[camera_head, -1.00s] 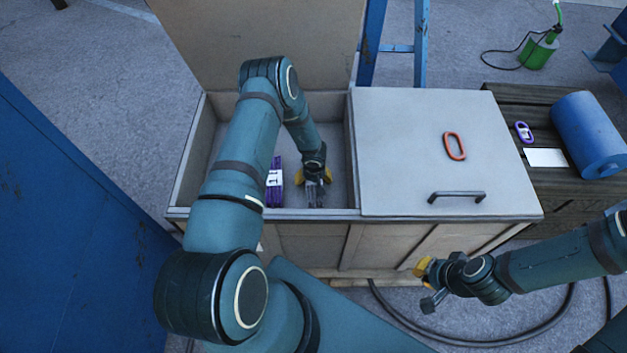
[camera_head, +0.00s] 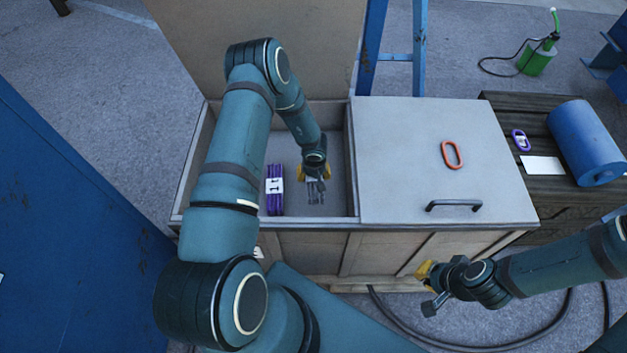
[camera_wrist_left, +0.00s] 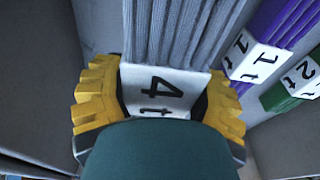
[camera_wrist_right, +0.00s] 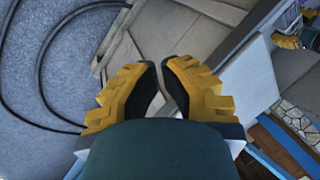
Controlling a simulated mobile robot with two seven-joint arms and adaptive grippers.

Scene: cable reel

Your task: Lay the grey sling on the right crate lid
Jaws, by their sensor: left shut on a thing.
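The grey sling (camera_head: 316,190) is a bundle with a white label reading "4 t", seen close up in the left wrist view (camera_wrist_left: 170,35). My left gripper (camera_head: 314,177) is shut on it at the label, inside the open left part of the crate. I cannot tell whether the sling clears the crate floor. The right crate lid (camera_head: 400,150) is closed, flat and grey, with a dark handle (camera_head: 453,204) near its front edge. An orange link (camera_head: 452,155) lies on it. My right gripper (camera_head: 430,287) is empty in front of the crate, its fingers nearly together (camera_wrist_right: 160,80).
A purple sling (camera_head: 274,190) stays in the crate left of the grey one; a green sling (camera_wrist_left: 295,90) shows beside it in the left wrist view. The raised left lid (camera_head: 260,45) stands behind. A blue cylinder (camera_head: 585,143) is at right. The lid's left half is clear.

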